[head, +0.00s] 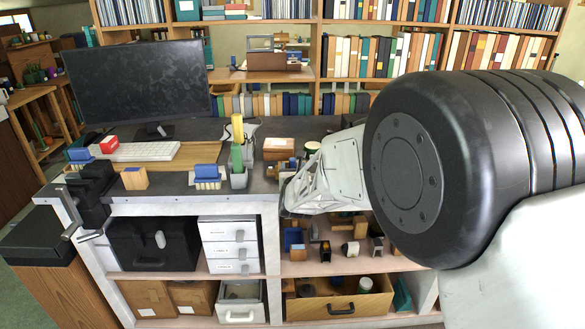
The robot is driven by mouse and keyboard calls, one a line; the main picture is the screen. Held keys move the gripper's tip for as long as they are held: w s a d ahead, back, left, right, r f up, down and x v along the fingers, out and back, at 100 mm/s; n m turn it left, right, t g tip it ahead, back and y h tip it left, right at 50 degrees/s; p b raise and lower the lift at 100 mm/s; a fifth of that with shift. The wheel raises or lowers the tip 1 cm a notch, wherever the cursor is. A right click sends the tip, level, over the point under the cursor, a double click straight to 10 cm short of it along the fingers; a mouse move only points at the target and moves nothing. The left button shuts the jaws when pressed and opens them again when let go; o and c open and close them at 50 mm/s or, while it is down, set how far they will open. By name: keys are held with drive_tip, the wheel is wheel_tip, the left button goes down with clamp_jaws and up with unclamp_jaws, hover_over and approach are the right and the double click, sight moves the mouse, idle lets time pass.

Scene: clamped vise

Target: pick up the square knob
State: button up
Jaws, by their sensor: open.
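My gripper (292,203) reaches in from the right, over the front edge of the workbench (262,190), right of its middle. It is open; I see nothing between its fingers, though the view of them is small and partly hidden by my arm. I cannot pick out a square knob for certain. Several small blocks and fittings (322,249) in blue, black, white and wood colours sit on the open shelf below the gripper. Small dark items (284,168) lie on the bench beside the gripper, partly hidden by it. A black vise (93,195) is clamped to the bench's left front corner.
A monitor (140,85), a keyboard (138,151), a holder with green and yellow items (238,178), a blue-topped brush (207,177) and a brown box (279,148) stand on the bench. A wooden drawer (340,303) lies below. My arm hides the bench's right side.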

sight(293, 161)
drive_tip(key=shift+w, duration=0.1)
drive_tip(key=shift+w, duration=2.5)
drive_tip(key=shift+c, duration=0.4)
drive_tip(key=c, duration=0.9)
drive_tip(key=shift+c, duration=0.2)
drive_tip(key=shift+r, duration=0.1)
drive_tip(key=shift+r, duration=0.8)
drive_tip(key=shift+s+r, duration=0.15)
drive_tip(key=shift+r, duration=0.8)
drive_tip(key=s, duration=0.5)
drive_tip(key=s+d+r, duration=0.1)
drive_tip(key=s, duration=0.4)
drive_tip(key=s+d, duration=0.1)
drive_tip(key=s, duration=0.4)
drive_tip(key=shift+s+d+r, duration=0.15)
drive_tip(key=shift+s+d, duration=0.05)
drive_tip(key=shift+s, duration=0.1)
